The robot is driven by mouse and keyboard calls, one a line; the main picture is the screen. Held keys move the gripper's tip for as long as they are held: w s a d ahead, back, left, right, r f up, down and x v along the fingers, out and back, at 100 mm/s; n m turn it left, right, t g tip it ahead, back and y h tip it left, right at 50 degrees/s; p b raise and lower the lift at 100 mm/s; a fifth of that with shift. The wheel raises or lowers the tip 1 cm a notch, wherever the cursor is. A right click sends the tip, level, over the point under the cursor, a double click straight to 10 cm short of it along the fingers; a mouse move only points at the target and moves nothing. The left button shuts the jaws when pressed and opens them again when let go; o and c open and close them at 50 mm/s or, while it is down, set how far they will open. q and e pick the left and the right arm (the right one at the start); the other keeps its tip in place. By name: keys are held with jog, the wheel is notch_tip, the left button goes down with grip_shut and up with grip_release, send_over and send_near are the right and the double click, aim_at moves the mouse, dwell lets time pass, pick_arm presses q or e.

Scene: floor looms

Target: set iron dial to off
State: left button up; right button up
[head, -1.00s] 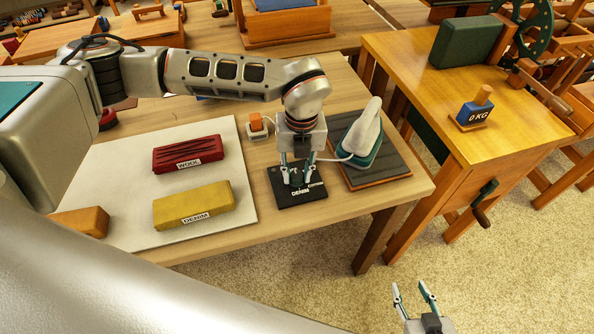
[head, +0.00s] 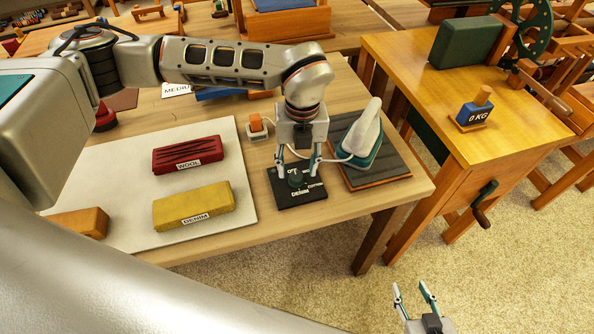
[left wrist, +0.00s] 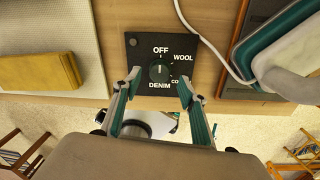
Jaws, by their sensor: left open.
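My left gripper (head: 297,168) is open and empty above the panel. Its fingers (left wrist: 160,82) stand on either side of the dial, apart from it. My right gripper (head: 414,290) is open and empty, low over the carpet.
The iron (head: 362,137) stands on a dark pad (head: 390,168) right of the panel, with a white cord. A small orange switch (head: 255,123) is behind. Red WOOL (head: 190,160) and yellow DENIM (head: 192,208) blocks lie on a pale board (head: 120,180) at left.

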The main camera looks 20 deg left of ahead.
aim_at(299, 176)
pick_arm(q)
notch_tip(299, 176, up, 9)
jog(key=shift+d, duration=0.2)
dwell(0.6)
